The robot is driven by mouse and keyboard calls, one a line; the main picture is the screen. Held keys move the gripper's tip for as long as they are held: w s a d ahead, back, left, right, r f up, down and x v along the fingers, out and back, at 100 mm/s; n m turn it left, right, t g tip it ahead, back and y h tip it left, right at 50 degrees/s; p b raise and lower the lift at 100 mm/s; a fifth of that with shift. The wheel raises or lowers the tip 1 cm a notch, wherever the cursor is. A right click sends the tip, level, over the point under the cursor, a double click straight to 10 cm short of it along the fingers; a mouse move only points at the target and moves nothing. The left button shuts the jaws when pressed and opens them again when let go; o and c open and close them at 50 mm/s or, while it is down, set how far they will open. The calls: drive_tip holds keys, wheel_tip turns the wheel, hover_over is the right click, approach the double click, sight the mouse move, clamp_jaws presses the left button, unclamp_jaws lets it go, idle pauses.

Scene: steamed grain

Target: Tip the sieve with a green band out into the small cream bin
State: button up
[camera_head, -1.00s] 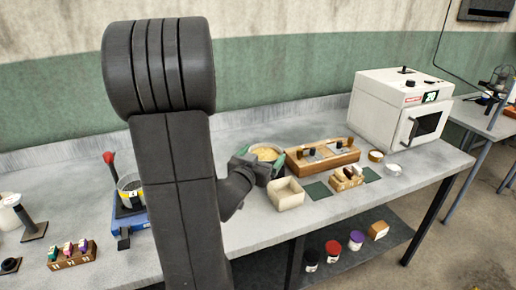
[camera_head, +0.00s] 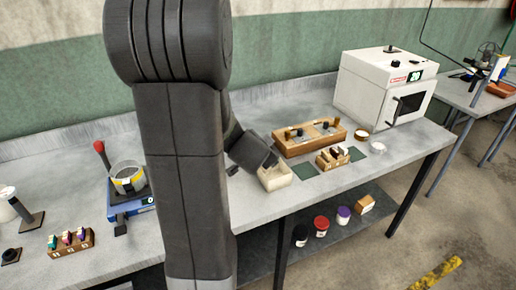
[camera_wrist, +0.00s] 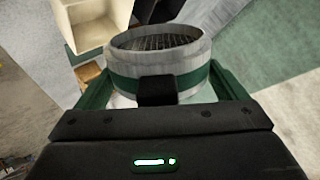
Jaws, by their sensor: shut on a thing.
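The sieve with a green band (camera_wrist: 165,72) is a grey ring with a mesh inside, close in front of the wrist camera. My gripper (camera_wrist: 158,92) is shut on it, one green finger on each side. I see dark mesh and no grain in the visible part of its inside. In the head view the sieve is hidden behind my gripper (camera_head: 262,155), which is tilted over the back of the small cream bin (camera_head: 277,182). The bin also shows at the upper left of the wrist view (camera_wrist: 78,32). I cannot tell whether grain lies in it.
A wooden rack (camera_head: 310,139) and a smaller wooden block with small items (camera_head: 331,162) stand right of the bin, near dark green mats (camera_head: 305,173). A white oven (camera_head: 384,85) is farther right. A yellow-banded sieve (camera_head: 128,179) sits on a blue scale (camera_head: 128,204) at left.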

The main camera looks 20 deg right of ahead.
drive_tip(key=d+y+b, duration=0.1)
drive_tip(key=d+m+y+b, duration=0.1)
drive_tip(key=shift+f+b, duration=0.25)
drive_tip(key=shift+b, duration=0.1)
drive_tip(key=shift+d+m+g+y+b, duration=0.3)
drive_tip(key=shift+d+y, duration=0.2)
drive_tip(key=d+m+y+p, duration=0.1)
drive_tip(key=y+p, duration=0.1)
drive_tip(key=d+m+y+p, duration=0.1)
drive_tip(key=d+y+p, duration=0.1)
drive_tip(key=y+p, duration=0.1)
drive_tip(key=shift+r+m+p, duration=0.35)
drive_tip(key=shift+m, duration=0.05)
drive_tip(key=shift+w+d, duration=0.1)
